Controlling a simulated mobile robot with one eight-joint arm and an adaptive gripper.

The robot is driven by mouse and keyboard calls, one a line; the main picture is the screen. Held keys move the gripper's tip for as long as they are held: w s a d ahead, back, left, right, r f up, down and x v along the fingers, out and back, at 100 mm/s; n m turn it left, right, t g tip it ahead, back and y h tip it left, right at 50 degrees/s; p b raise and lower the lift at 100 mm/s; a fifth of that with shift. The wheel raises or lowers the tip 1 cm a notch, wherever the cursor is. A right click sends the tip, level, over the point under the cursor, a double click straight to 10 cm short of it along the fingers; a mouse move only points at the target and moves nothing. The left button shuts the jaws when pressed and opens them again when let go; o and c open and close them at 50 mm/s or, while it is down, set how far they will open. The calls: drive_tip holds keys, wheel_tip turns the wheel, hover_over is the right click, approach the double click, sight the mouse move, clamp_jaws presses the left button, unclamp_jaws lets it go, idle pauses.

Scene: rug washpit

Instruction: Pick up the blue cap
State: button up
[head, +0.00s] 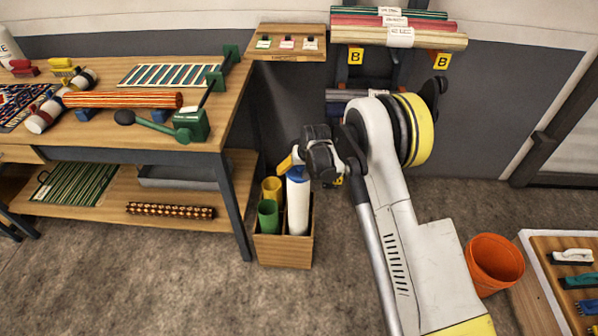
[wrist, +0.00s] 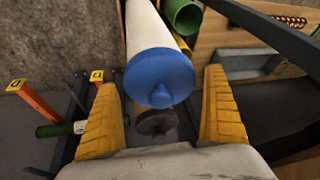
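In the wrist view my gripper (wrist: 160,82) is open, with one yellow finger on each side of the cap. A narrow gap shows at the right finger; contact at the left is unclear.
The wooden box (head: 283,250) also holds a green tube (head: 268,216) and a yellow tube (head: 272,188). A workbench (head: 100,142) stands close on the left. A rack with rolled rugs (head: 400,37) is behind. An orange bucket (head: 495,263) is on the right.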

drive_tip(key=c, duration=0.8)
